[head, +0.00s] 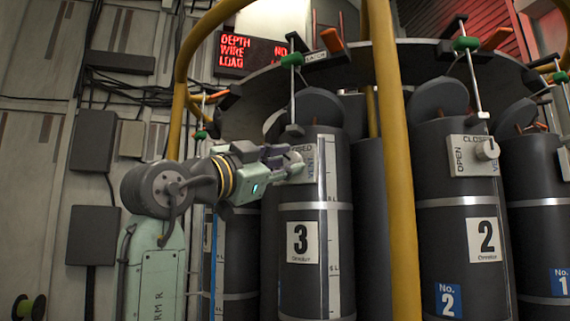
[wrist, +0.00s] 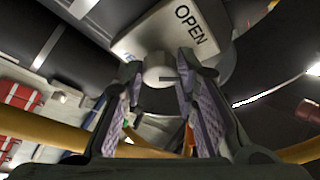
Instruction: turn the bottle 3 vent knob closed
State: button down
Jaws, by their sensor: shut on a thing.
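Bottle 3 (head: 308,270) is a dark upright cylinder with a white "3" label. In the wrist view the plate (wrist: 150,38) shows "OPEN". My gripper (head: 296,163) reaches in from the left at the plate.
Bottle 2 (head: 462,278), with its own vent knob (head: 487,150), stands to the right, and bottle 1 (head: 540,225) beyond it. A yellow post (head: 397,190) rises between bottles 3 and 2. A red-lettered display (head: 252,53) is behind, above my gripper.

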jog(key=m+g, duration=0.1)
jog(key=m, duration=0.1)
jog(key=m+g, duration=0.1)
jog(key=m, duration=0.1)
jog(key=m+g, duration=0.1)
jog(key=m, duration=0.1)
jog(key=shift+a+r+m+h, duration=0.15)
jog(key=shift+r+m+h, duration=0.1)
jog(key=shift+m+h, duration=0.05)
jog(key=m+g, duration=0.1)
jog(key=m, duration=0.1)
jog(key=m+y, duration=0.1)
jog(key=m, duration=0.1)
jog(key=shift+r+m+g, duration=0.15)
jog(key=shift+m+g, duration=0.25)
jog(key=c, duration=1.2)
grip_release()
jog(key=shift+c, duration=0.2)
jog(key=v, duration=1.2)
